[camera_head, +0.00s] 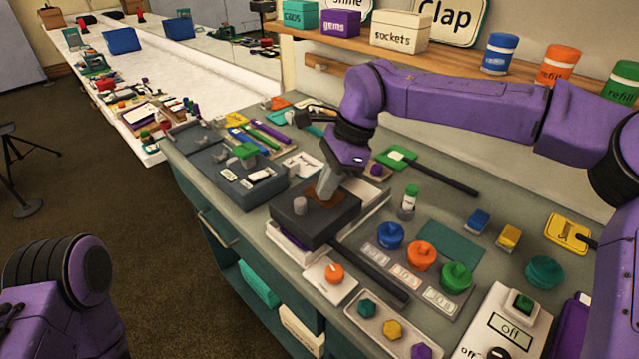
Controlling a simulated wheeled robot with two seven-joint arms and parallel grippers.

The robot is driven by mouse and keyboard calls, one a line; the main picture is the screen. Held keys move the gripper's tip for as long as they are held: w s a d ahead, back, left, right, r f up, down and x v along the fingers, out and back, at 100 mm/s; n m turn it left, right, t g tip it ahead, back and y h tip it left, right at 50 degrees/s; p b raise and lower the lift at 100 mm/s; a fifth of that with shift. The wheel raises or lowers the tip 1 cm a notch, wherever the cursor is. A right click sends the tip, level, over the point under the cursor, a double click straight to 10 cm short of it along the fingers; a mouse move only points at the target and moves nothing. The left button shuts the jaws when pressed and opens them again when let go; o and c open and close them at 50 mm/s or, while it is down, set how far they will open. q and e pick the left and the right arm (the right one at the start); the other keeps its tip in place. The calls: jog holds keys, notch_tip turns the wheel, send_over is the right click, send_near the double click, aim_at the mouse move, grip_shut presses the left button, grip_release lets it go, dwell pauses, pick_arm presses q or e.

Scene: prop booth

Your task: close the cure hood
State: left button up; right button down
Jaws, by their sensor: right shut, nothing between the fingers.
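The cure hood appears to be the dark grey box (290,228) with a pale knob on top, on a white base (297,248) at the middle of the bench. Its lid looks low and roughly level; I cannot tell whether a gap is left. My right gripper (322,196) points down at the brown patch on the hood's top, shut with nothing in it. Its tips seem to touch or nearly touch the top, and they hide part of it. My left arm shows at the lower left, but its gripper is out of view.
A dark bar (370,272) lies right of the hood. In front are an orange knob on a white plate (330,282) and a tray of coloured pieces (392,328). Blue, orange and green pots (421,256) stand to the right. A grey unit (235,180) stands left.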

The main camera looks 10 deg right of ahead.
aim_at(303, 206)
jog(key=shift+s+a, duration=0.15)
jog(key=shift+a, duration=0.7)
jog(key=shift+s+a, duration=0.35)
jog(key=shift+a, duration=0.25)
jog(key=shift+s+a, duration=0.35)
jog(key=shift+a, duration=0.25)
jog(key=shift+d, duration=0.15)
